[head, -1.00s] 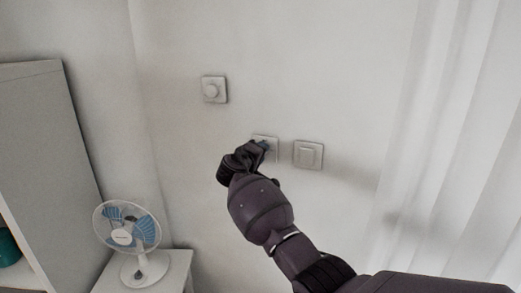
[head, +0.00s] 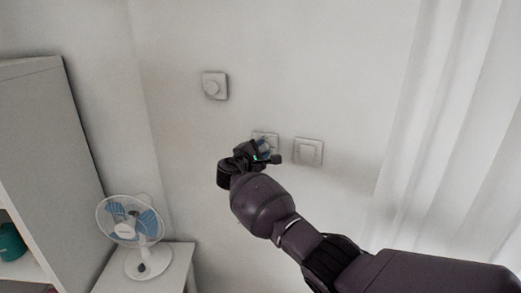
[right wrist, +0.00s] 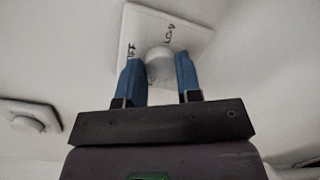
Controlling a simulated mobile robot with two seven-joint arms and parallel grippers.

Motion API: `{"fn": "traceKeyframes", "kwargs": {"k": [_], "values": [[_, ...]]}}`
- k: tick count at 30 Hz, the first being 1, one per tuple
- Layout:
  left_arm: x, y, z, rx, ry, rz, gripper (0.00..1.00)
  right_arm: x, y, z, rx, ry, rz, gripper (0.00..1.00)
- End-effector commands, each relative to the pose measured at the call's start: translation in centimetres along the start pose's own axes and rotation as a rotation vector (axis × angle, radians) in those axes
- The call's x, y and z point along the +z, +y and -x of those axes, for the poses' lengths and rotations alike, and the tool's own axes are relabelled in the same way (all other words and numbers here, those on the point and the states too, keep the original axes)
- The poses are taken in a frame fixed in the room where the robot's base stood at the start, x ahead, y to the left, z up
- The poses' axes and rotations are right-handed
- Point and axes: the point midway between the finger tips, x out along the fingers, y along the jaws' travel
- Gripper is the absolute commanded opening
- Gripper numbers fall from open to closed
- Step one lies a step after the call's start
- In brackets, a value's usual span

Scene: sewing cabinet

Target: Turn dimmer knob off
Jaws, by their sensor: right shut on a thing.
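The dimmer knob (right wrist: 159,62) is a round white knob on a square white wall plate (right wrist: 190,22). The plate carries dark lettering, of which "LOW" and part of "OFF" can be read. My right gripper (right wrist: 160,78) is shut on the knob, with one blue finger on each side of it. In the head view the right gripper (head: 264,152) is at the wall and hides the knob; only the upper part of its plate (head: 266,136) shows. My left gripper is not in view.
A round-knob plate (head: 215,86) is on the wall up and left. A square-button switch (head: 308,151) is close on the right. A fan (head: 130,222) stands on a small white table (head: 172,262) below left, beside a shelf (head: 45,150). A white curtain (head: 450,120) hangs at right.

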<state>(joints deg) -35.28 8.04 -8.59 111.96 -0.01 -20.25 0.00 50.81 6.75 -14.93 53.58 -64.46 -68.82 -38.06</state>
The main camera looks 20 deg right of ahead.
Motion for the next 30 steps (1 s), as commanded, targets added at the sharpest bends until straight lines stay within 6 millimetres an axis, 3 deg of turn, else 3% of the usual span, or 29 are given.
{"fn": "traceKeyframes", "kwargs": {"k": [9,23,24,28,30], "values": [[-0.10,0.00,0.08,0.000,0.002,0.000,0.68,0.01,0.05,-0.04,0.013,-0.007,0.097,0.09],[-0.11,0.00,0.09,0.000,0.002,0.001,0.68,0.01,0.03,-0.03,0.014,-0.008,0.111,0.09],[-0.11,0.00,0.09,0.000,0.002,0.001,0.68,0.01,0.03,-0.03,0.014,-0.008,0.111,0.34],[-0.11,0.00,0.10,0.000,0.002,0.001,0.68,0.00,0.02,-0.03,0.014,-0.008,0.111,0.54],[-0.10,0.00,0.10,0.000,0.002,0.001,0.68,0.00,0.01,-0.02,0.014,-0.008,0.110,0.58]]}}
